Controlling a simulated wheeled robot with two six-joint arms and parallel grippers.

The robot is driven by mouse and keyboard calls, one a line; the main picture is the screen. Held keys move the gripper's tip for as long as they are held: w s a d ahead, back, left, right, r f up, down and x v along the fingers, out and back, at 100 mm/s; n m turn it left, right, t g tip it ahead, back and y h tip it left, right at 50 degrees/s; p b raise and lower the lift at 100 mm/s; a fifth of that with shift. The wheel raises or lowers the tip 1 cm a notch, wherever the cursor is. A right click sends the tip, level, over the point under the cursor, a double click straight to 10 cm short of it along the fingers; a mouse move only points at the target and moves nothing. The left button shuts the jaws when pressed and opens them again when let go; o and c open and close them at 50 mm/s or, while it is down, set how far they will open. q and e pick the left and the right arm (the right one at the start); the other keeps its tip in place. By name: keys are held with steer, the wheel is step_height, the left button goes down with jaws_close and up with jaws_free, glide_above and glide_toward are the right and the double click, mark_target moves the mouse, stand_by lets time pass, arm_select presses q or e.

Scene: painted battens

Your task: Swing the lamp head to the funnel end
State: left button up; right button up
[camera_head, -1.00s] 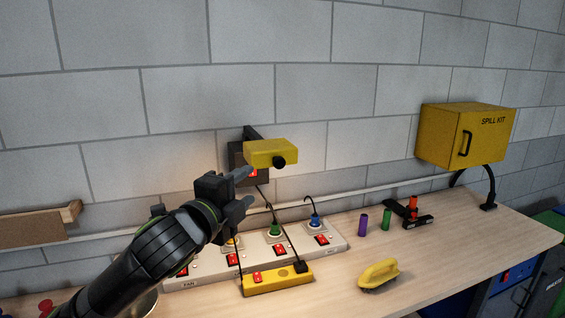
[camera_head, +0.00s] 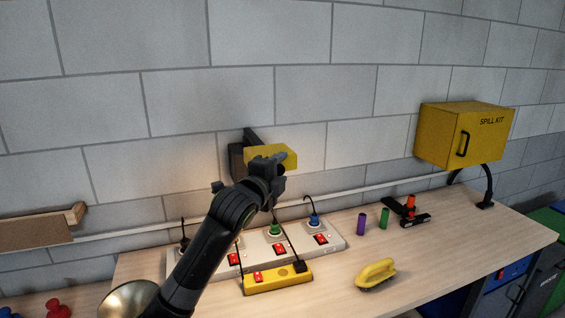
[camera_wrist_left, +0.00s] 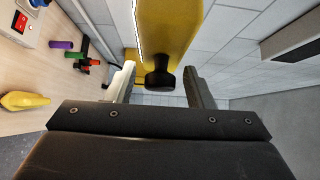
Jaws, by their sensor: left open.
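The lamp head (camera_head: 277,152) is a yellow block on a dark wall bracket (camera_head: 238,158). My left gripper (camera_head: 276,180) is in front of it and hides its lower part. In the left wrist view the yellow lamp head (camera_wrist_left: 168,28) is at the top, with a black knob (camera_wrist_left: 159,76) at its near end. The left gripper's fingers (camera_wrist_left: 160,88) are open, one on each side of the knob, with gaps visible. I cannot make out a funnel for certain; a round metal bowl-like thing (camera_head: 128,300) shows at the lower left. My right gripper is out of view.
Below are a white socket strip (camera_head: 335,243) with plugs and red switches, and a yellow power box (camera_head: 277,279). A yellow brush (camera_head: 377,273) and purple (camera_head: 362,222) and green (camera_head: 385,218) cylinders lie right.

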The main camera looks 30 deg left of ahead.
arm_select(q)
steer(key=shift+w, duration=0.95)
steer(key=shift+c, duration=0.5)
steer(key=shift+a+f, duration=0.1)
jaws_close()
